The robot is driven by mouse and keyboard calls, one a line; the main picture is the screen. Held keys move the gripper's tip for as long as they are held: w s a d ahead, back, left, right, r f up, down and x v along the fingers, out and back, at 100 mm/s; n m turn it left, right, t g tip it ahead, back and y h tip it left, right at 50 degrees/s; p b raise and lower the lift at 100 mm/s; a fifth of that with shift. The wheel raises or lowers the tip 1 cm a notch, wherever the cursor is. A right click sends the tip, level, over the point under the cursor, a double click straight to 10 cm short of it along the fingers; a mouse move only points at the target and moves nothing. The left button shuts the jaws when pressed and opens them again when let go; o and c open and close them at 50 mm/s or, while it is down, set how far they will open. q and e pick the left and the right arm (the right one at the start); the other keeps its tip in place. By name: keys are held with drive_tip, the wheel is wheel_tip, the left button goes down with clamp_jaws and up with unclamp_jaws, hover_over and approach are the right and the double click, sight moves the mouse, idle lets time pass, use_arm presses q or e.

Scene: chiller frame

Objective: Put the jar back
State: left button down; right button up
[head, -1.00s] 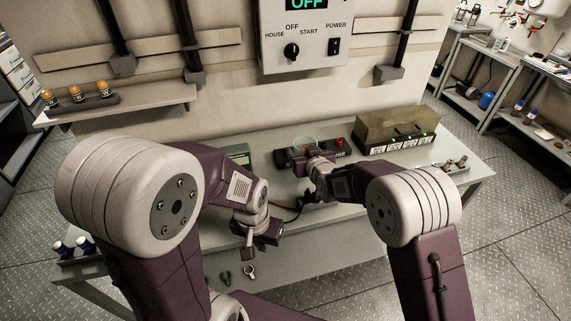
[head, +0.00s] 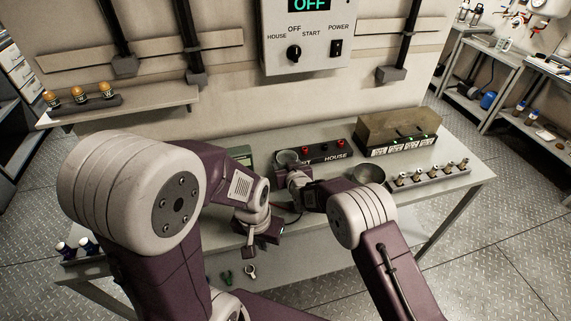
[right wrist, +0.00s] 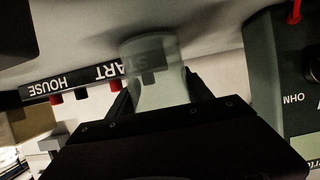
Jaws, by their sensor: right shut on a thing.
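The jar (head: 286,156) is a small clear, whitish glass vessel near the back middle of the bench. It also shows in the right wrist view (right wrist: 157,70), between my fingers, slightly blurred. My right gripper (head: 294,172) is shut on the jar, in front of the left part of the START/HOUSE strip (head: 330,151). I cannot tell whether the jar touches the bench. My left gripper (head: 260,237) hangs low at the bench's front edge, apart from the jar. Its fingers are too small and dark to judge.
A metal bowl (head: 368,174) stands right of my right gripper. A rack with several fittings (head: 440,175) lies at the bench's right end. A green meter (head: 240,154) stands left of the jar, close by in the right wrist view (right wrist: 285,70).

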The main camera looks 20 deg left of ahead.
drive_tip(key=shift+f, duration=0.4)
drive_tip(key=o, duration=1.4)
drive_tip(key=shift+c, duration=0.2)
drive_tip(key=shift+o, duration=0.9)
drive_tip(key=shift+s+a, duration=0.1)
